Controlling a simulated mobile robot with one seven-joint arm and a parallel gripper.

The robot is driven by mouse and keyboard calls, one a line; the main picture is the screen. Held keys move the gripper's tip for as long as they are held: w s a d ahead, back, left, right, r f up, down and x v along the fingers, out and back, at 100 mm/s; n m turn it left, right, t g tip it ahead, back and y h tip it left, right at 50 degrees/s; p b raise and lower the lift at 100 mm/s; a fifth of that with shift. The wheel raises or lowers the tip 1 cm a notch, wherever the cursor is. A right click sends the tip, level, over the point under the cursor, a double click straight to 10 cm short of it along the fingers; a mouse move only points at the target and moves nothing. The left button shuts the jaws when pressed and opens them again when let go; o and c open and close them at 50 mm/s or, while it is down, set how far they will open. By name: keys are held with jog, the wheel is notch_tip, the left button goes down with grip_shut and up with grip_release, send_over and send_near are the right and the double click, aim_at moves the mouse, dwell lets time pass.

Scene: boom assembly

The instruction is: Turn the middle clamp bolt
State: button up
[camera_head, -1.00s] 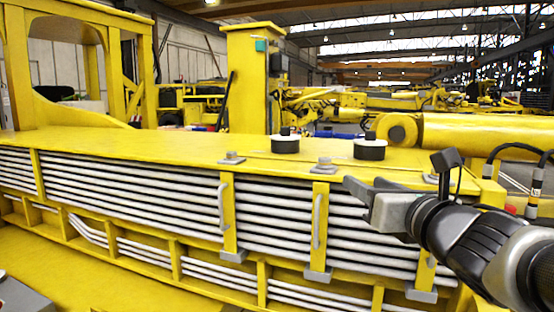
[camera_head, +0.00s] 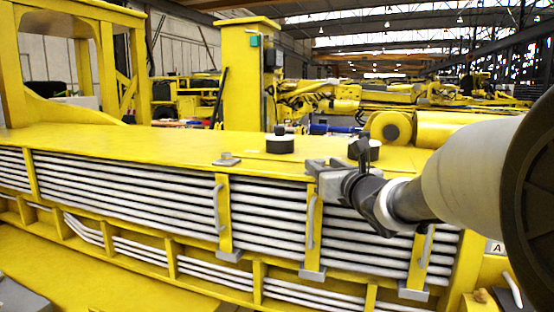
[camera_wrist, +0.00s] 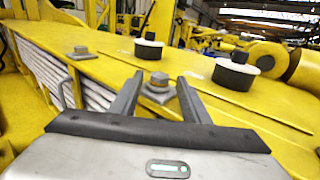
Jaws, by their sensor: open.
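The middle clamp bolt (camera_wrist: 158,86) is a grey hex head on a square plate on the yellow boom's top edge. In the wrist view it lies between the two fingers of my gripper (camera_wrist: 160,78), with gaps at both sides. In the head view my gripper (camera_head: 318,167) is above the middle clamp (camera_head: 312,235) and hides its bolt. My gripper is open; I cannot tell how far its tips are above the bolt. The left clamp bolt (camera_head: 227,159) stands clear on its plate, and it also shows in the wrist view (camera_wrist: 81,51).
Two black-and-white round caps, a left one (camera_head: 280,144) and a right one (camera_head: 366,151), rise from the boom top behind the bolts. White pipes (camera_head: 120,185) run along the boom's side behind the yellow clamps with grey handles. The boom top to the left is clear.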

jog(key=shift+x, duration=0.8)
jog(key=c, duration=0.8)
jog(key=shift+f, duration=0.1)
jog(key=shift+f+h+b, duration=0.1)
jog(key=shift+h+b, duration=0.2)
jog(key=shift+b, duration=0.5)
